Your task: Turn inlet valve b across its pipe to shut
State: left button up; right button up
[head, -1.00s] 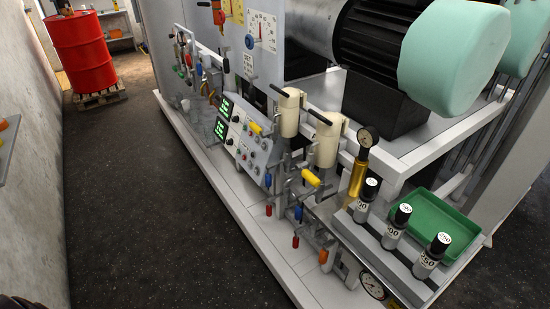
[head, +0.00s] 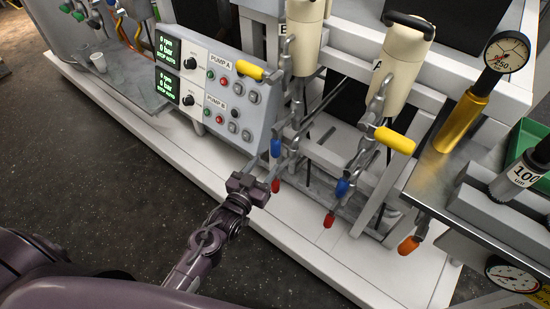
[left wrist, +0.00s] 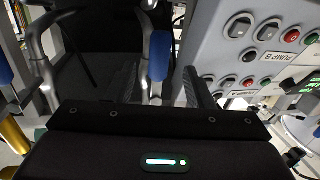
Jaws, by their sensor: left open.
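Two cream housings stand side by side, housing B (head: 303,38) and housing A (head: 392,62). A yellow lever (head: 249,71) sticks out to the left at housing B, and another yellow lever (head: 395,140) is below housing A. Below housing B hang a blue handle (head: 276,147) and a red handle (head: 275,186). No label shows which handle is inlet valve b. My left gripper (head: 262,180) is open and empty, close to the blue and red handles. In the left wrist view a blue handle (left wrist: 159,56) appears between the finger directions, apart from them. My right gripper is out of view.
The pump control panel (head: 208,95) stands left of the handles. More blue (head: 342,187) and red (head: 329,221) handles hang under housing A. A brass gauge pump (head: 462,122) and weights (head: 517,177) are at the right. The dark floor in front is free.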

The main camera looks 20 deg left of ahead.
aim_at(273, 148)
pick_arm(q)
jog(key=shift+w+r+t, duration=0.3)
jog(key=shift+w+r, duration=0.3)
jog(key=shift+r, duration=0.35)
jog(key=w, duration=0.3)
jog(key=w+d, duration=0.1)
jog(key=w, duration=0.2)
jog(key=shift+w+d, duration=0.15)
jog(key=shift+w, duration=0.25)
jog(key=shift+c, duration=0.5)
grip_shut()
